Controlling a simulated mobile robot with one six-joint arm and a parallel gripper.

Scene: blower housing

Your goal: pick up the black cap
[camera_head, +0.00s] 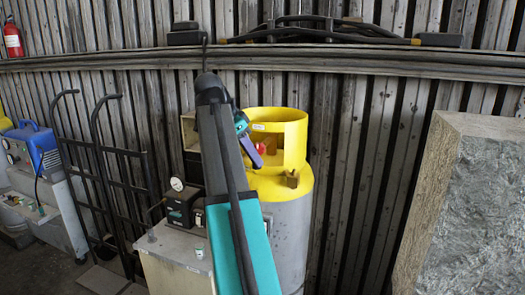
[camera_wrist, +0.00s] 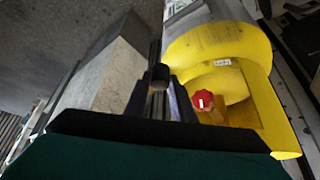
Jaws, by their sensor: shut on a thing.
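The black cap (camera_wrist: 159,72) shows in the wrist view as a small dark round piece between the tips of my two fingers. My gripper (camera_wrist: 160,84) is shut on it. In the head view my gripper (camera_head: 251,151) is partly hidden behind my arm, in front of the yellow collar (camera_head: 287,116) of a tank. I cannot make out the cap in the head view. In the wrist view the yellow collar (camera_wrist: 262,92) lies to the right of my fingers, with a red knob (camera_wrist: 203,103) inside it.
A hand truck (camera_head: 103,165) leans farther left. A large stone block (camera_head: 468,205) stands at the right.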

